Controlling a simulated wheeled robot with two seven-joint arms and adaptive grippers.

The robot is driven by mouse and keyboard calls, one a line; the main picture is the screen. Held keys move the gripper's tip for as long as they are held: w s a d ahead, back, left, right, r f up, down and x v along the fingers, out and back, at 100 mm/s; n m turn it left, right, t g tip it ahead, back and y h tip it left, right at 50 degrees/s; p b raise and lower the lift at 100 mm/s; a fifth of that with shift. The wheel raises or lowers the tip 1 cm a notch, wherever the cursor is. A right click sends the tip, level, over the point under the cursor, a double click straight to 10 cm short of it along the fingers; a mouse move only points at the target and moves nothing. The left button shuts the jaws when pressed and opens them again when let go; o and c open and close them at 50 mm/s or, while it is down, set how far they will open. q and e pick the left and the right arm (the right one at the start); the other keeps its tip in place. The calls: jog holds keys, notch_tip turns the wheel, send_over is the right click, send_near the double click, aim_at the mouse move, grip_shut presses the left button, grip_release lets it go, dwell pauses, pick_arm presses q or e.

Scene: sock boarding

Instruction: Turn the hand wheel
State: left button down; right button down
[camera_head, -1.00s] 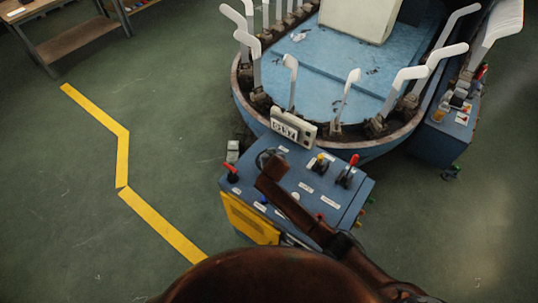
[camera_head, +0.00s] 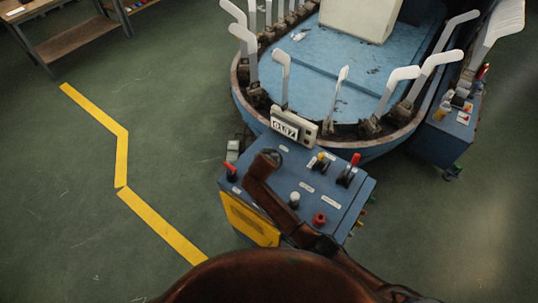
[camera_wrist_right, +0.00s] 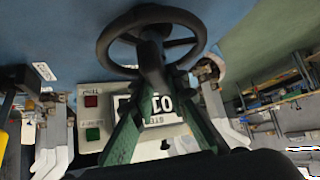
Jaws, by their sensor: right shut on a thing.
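The dark hand wheel (camera_head: 277,153) is on the top left of the blue control box (camera_head: 328,190), partly hidden by my right arm. In the right wrist view the spoked wheel (camera_wrist_right: 110,38) is close in front of my right gripper (camera_wrist_right: 152,75). Its green fingers come together on the dark grip standing at the near side of the wheel, so the gripper is shut on it. In the head view my right gripper (camera_head: 262,165) is over the wheel, its fingertips hard to make out. My left gripper is not in view.
A display box (camera_head: 295,126) stands behind the wheel. Red (camera_head: 319,219) and white (camera_head: 294,200) knobs and levers (camera_head: 348,172) are close to my arm. White sock forms (camera_head: 400,78) ring the blue machine (camera_head: 335,60).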

jog(key=c, duration=1.9)
grip_release()
jog(key=v, duration=0.7)
jog(key=shift+s+r, duration=0.15)
jog(key=shift+s, duration=0.05)
